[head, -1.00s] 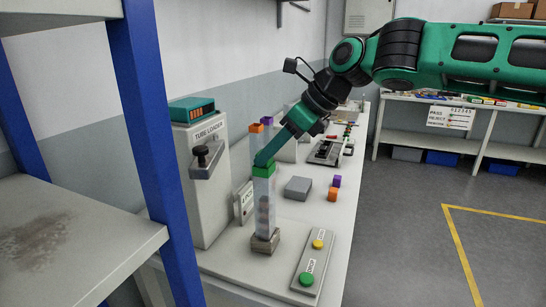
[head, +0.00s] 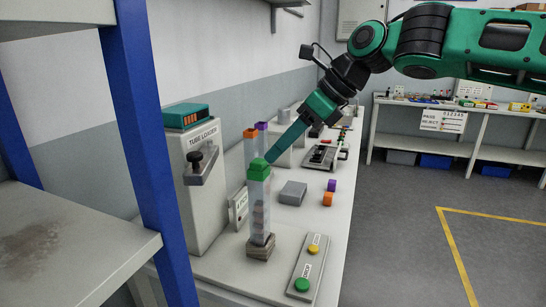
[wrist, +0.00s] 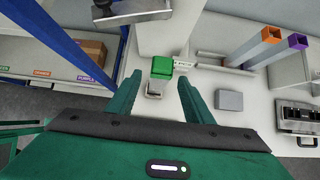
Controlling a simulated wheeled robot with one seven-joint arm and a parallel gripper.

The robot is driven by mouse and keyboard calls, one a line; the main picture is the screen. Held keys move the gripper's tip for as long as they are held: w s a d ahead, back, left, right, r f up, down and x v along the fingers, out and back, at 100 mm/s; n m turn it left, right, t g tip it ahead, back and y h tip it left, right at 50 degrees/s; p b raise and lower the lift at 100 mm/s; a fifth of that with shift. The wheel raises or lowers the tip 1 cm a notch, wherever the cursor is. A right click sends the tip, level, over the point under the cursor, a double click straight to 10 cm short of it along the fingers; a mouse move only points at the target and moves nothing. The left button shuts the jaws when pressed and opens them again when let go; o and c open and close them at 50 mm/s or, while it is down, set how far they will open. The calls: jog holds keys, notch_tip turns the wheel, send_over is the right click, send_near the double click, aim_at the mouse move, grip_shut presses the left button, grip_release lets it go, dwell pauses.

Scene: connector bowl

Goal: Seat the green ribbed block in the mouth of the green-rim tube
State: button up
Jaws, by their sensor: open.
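The green-rim tube (head: 258,205) is clear and stands upright in a wooden base (head: 260,246). The green ribbed block (head: 258,163) is at its top, over the mouth, with its upper part showing above the green rim. Block and rim are nearly the same green, so how deep it sits is unclear. The block also shows in the wrist view (wrist: 162,65), ahead of the fingers. My gripper (head: 271,163) is just right of the block; in the wrist view (wrist: 160,95) its two fingers are spread with nothing held between them.
An orange-rim tube (head: 250,133) and a purple-rim tube (head: 262,126) stand behind. The tube loader (head: 208,185) is at the left. A grey block (head: 292,193), small purple (head: 332,185) and orange (head: 328,199) blocks and a button panel (head: 308,265) lie on the bench.

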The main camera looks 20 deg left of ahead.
jog(key=v, duration=0.5)
jog(key=shift+s+d+r, duration=0.1)
jog(key=shift+d+r, duration=0.05)
jog(key=shift+r, duration=0.25)
jog(key=shift+f, duration=0.15)
jog(key=w+d+f+n+h, duration=0.1)
jog(key=d+f+n+h, duration=0.1)
jog(key=d+f, duration=0.45)
jog(key=w+d+f+n+h, duration=0.1)
jog(key=d+f+n+h, duration=0.2)
jog(key=f, duration=0.6)
jog(key=s+d+f+n+h, duration=0.1)
jog(key=d+f+h, duration=0.15)
jog(key=d, duration=0.55)
jog(key=s+d+f+h, duration=0.1)
jog(key=d+f, duration=0.2)
jog(key=d, duration=0.5)
jog(key=s+d+n, duration=0.2)
jog(key=s+d, duration=0.2)
jog(key=d, duration=0.7)
jog(key=s+d+f+n, duration=0.2)
jog(key=s+d, duration=0.5)
jog(key=s, duration=0.4)
jog(key=s+d+f+n, duration=0.2)
jog(key=s+d+f, duration=0.1)
jog(key=s+d, duration=0.5)
jog(key=s+y, duration=0.1)
jog(key=s, duration=0.2)
jog(key=shift+f+n+g, duration=0.3)
jog(key=shift+f, duration=0.1)
